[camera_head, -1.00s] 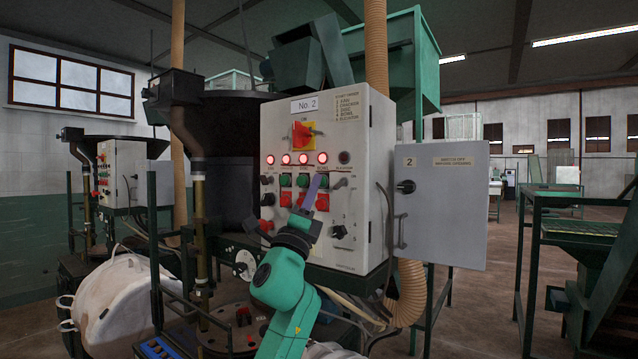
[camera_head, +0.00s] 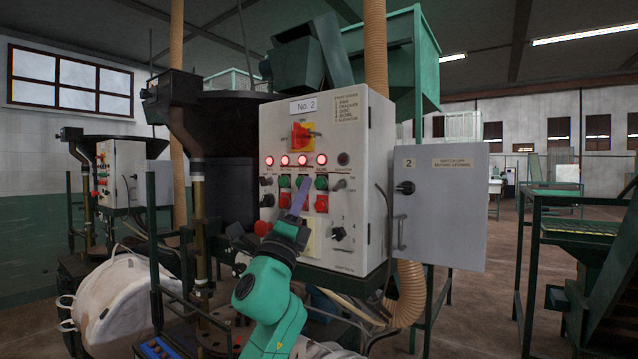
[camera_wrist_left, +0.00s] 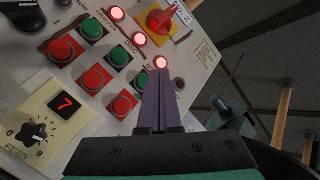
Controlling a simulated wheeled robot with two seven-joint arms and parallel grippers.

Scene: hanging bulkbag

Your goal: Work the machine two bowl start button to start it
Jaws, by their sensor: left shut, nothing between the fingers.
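The machine two panel (camera_head: 350,130), labelled "No. 2", has a row of green buttons above red ones. The fourth-column green button (camera_head: 321,183), under the lamp labelled for the bowl, is uncovered in the head view; in the left wrist view it (camera_wrist_left: 142,82) is partly behind my fingers. Its lamp (camera_head: 321,159) glows red, and a red button (camera_head: 321,203) sits below it. My left gripper (camera_head: 303,186), shut and empty, has purple fingers in front of the third column. Its fingers also show in the left wrist view (camera_wrist_left: 160,78). Contact with the panel cannot be told. My right gripper is out of view.
A red and yellow rotary switch (camera_head: 303,136) sits above the lamps. A dial (camera_wrist_left: 35,131) and red-digit display are lower on the panel. The open grey door (camera_head: 445,205) stands to the right. A white bag (camera_head: 125,300) hangs at lower left.

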